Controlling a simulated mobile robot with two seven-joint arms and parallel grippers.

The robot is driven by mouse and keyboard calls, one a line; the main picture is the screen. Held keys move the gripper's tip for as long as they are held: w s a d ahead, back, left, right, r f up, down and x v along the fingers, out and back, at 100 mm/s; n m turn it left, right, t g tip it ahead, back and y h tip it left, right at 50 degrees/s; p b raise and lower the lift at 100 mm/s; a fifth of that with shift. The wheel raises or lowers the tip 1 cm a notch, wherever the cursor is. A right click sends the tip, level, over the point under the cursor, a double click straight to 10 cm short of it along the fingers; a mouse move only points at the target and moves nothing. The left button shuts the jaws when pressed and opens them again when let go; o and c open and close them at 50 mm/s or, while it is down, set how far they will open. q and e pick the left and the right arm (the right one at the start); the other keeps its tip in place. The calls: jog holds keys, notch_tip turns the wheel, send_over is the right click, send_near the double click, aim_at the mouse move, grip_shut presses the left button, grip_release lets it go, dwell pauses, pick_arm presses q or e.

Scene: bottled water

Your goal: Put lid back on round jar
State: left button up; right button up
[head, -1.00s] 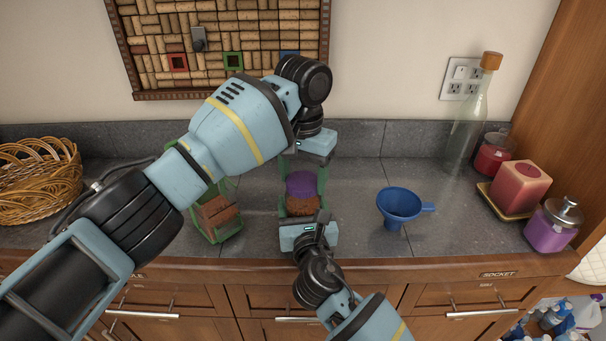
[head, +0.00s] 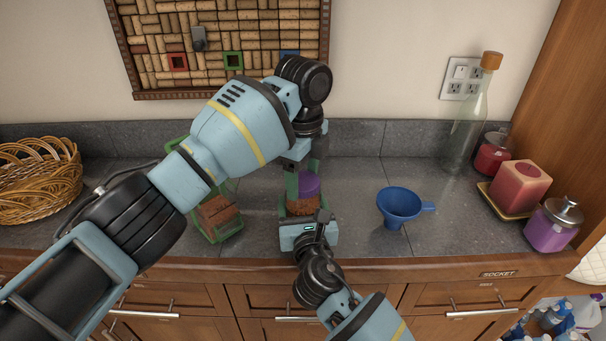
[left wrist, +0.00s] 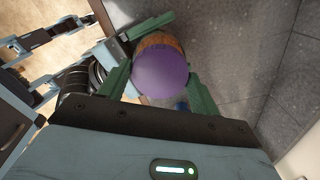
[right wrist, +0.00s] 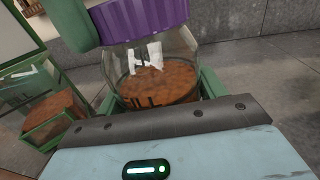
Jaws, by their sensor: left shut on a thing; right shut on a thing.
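The round jar (right wrist: 160,82) is clear glass with brown contents and stands upright on the counter. My right gripper (head: 302,206) is shut around its lower sides from the front. The purple ribbed lid (right wrist: 145,22) is on the jar's mouth; I cannot tell whether it is fully seated. It also shows in the head view (head: 308,183). My left gripper (head: 304,178) points down and is shut on the lid, one green finger on each side. The left wrist view shows the lid's flat purple top (left wrist: 160,75) between the fingers, with the jar mostly hidden beneath.
A green-framed container (head: 215,225) with brown contents stands left of the jar, partly behind my left arm. A blue funnel (head: 400,204) stands to the right. A wicker basket (head: 38,180), candles (head: 520,184) and a corked bottle (head: 468,120) are farther out.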

pick_arm(q)
jog(key=m, duration=0.3)
jog(key=o, duration=1.2)
jog(key=shift+c, duration=0.2)
notch_tip(320, 180, up, 12)
pick_arm(e)
jog(key=o, duration=1.9)
jog(key=shift+o, duration=0.2)
